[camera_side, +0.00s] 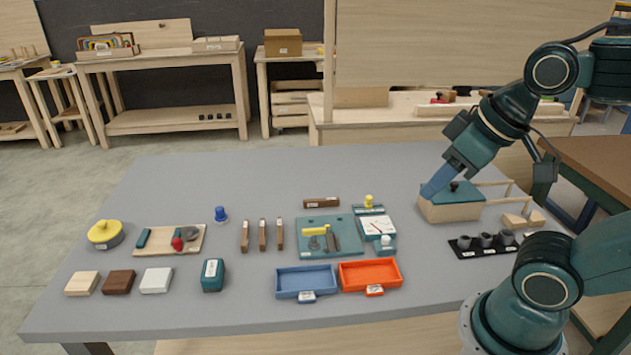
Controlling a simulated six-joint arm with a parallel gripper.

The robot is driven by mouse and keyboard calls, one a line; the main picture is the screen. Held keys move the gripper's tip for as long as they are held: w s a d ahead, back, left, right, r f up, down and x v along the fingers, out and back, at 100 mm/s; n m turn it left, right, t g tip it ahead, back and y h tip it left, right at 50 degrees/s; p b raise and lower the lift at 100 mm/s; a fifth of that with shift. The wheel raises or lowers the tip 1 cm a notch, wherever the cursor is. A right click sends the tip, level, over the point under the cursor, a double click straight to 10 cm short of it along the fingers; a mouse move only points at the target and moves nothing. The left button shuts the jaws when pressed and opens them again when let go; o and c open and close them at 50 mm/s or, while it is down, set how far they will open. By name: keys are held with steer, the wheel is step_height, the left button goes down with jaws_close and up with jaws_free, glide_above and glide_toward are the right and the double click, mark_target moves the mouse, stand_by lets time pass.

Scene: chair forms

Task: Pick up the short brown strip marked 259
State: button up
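Several brown strips with small white labels lie on the grey table. Three lie side by side near the middle: a left strip (245,238), a centre strip (262,236) and a right strip (280,235). A fourth brown strip (321,202) lies crosswise farther back, behind the teal tray. The label numbers are too small to read, so I cannot tell which one is 259. My gripper (431,191) is at the right, at the left part of a wooden box with a teal lid (450,209), well away from the strips. Its finger opening cannot be made out.
A teal tray (345,247) with small tools is right of the three strips. Blue (306,281) and orange (370,275) trays stand in front. A blue knob (220,214) and a wooden board (150,238) are to the left. Black cups (486,240) stand at right.

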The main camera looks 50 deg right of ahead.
steer(key=shift+o, duration=0.2)
steer(key=shift+w+r, duration=0.1)
stand_by(0.4)
steer(key=m+g, duration=0.6)
steer(key=m, duration=0.3)
glide_above(279, 227)
step_height(279, 227, down, 17)
steer(key=shift+r, duration=0.15)
steer(key=shift+f, duration=4.3)
